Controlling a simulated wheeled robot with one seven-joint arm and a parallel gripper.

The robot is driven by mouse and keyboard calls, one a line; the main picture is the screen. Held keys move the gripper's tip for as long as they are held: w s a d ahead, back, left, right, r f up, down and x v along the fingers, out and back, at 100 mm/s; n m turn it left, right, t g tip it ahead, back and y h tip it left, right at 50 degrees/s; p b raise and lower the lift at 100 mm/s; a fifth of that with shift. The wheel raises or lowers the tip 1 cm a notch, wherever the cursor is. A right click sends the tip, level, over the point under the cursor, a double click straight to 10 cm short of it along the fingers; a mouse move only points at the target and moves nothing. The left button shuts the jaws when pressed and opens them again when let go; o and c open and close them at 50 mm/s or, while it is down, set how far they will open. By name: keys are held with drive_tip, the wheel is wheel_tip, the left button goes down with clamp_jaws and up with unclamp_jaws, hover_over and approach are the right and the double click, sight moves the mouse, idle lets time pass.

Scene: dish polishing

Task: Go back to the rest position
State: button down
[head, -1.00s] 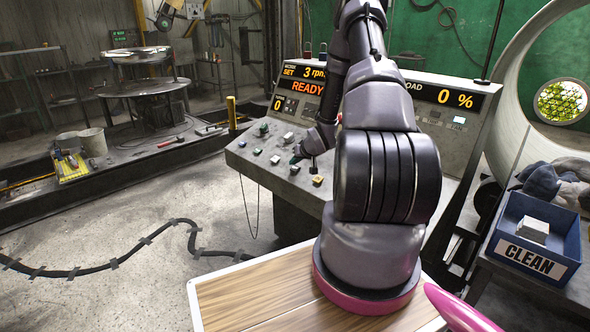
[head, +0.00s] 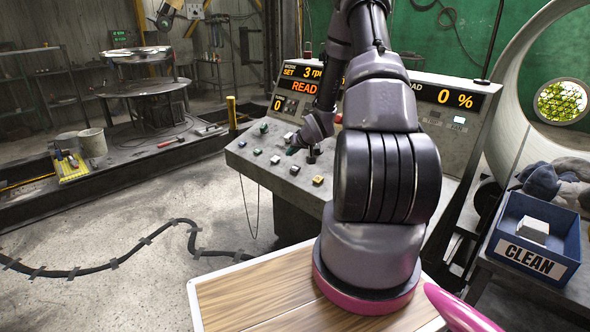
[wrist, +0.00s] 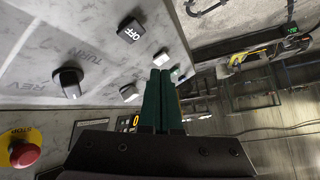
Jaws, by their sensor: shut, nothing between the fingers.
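My gripper (wrist: 163,77) is shut and empty, its dark green fingers together in the wrist view. It hangs over the sloped face of the control console (wrist: 60,28). The OFF button (wrist: 131,31) and a black knob (wrist: 69,82) between REV and TURN lie left of the fingers. A red stop button (wrist: 22,151) sits at the lower left. In the head view my gripper (head: 292,150) is small, near the console buttons, and partly hidden by my wrist. I cannot tell whether the fingertips touch the panel.
The console display (head: 305,88) reads SET 3 rpm and 0 %. A blue CLEAN bin (head: 535,245) with a white block stands at the right. A round turntable with a shiny dish (head: 137,53) stands at the far left. A cable (head: 150,238) crosses the open floor.

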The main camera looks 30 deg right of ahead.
idle(0.3)
drive_tip(key=s+a+r+g+h, duration=0.15)
drive_tip(key=s+r, duration=0.25)
drive_tip(key=r, duration=0.5)
drive_tip(key=s+a+r+m, duration=0.1)
drive_tip(key=s+a+r, duration=0.2)
drive_tip(key=r, duration=0.6)
drive_tip(key=s+a+r+h, duration=0.15)
drive_tip(key=s+r, duration=0.25)
drive_tip(key=r, duration=0.5)
drive_tip(key=s+a+r+y, duration=0.1)
drive_tip(key=s+a+r, duration=0.2)
drive_tip(key=s, duration=0.5)
drive_tip(key=s+a+r+y, duration=0.1)
drive_tip(key=s+a+r, duration=0.3)
drive_tip(key=s, duration=0.4)
drive_tip(key=s+a+r+m+y, duration=0.1)
drive_tip(key=s+a+r, duration=0.3)
drive_tip(key=s, duration=0.4)
drive_tip(key=shift+s+a+r+g+y, duration=0.2)
drive_tip(key=shift+s+a+g+y, duration=0.05)
drive_tip(key=shift+a+g+y, duration=0.25)
